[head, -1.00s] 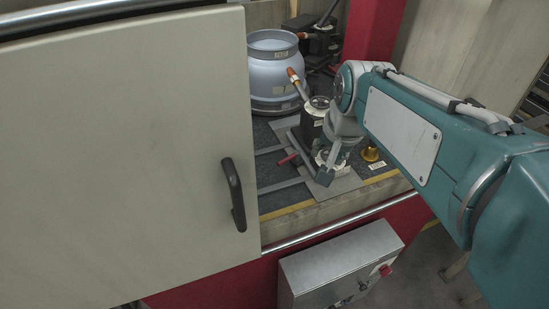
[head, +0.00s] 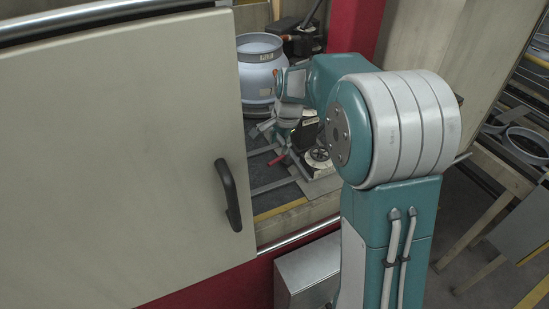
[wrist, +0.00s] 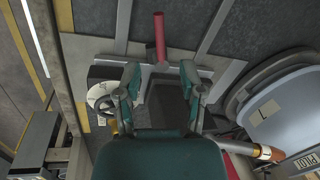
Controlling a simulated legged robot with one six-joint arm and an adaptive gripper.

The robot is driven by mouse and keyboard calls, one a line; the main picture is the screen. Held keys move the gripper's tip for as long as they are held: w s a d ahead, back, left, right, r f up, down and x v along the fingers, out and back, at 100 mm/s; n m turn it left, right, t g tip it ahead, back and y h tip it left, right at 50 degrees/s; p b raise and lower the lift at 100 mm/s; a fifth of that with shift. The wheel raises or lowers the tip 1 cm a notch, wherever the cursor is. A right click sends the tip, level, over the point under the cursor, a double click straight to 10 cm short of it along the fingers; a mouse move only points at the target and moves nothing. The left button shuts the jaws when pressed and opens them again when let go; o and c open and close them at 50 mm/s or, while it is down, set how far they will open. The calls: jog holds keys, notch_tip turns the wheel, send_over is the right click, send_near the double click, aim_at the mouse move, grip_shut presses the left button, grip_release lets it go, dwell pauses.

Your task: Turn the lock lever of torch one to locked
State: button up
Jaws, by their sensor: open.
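The lever with a red grip (head: 277,160) sticks out from the torch carriage on the bench; I take it for the lock lever. In the wrist view the same red lever (wrist: 159,37) lies just beyond the fingertips, roughly centred between them. My gripper (wrist: 160,72) is open, its two fingers spread above the grey plate and dark block of the carriage. No contact with the lever shows. In the head view my gripper (head: 264,129) is beside the carriage, above and left of the lever. An orange-tipped torch (wrist: 262,152) shows at lower right in the wrist view.
A blue-grey cylinder (head: 259,72) stands behind the carriage. A large beige door (head: 120,160) with a black handle fills the left. A handwheel (head: 319,154) is right of the lever. A metal box (head: 305,275) hangs below the bench front.

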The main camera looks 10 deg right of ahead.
aim_at(275, 160)
jog(key=f, duration=0.4)
jog(key=w+a+f, duration=0.1)
jog(key=f, duration=0.1)
jog(key=shift+f, duration=0.35)
jog(key=shift+c, duration=0.3)
grip_shut()
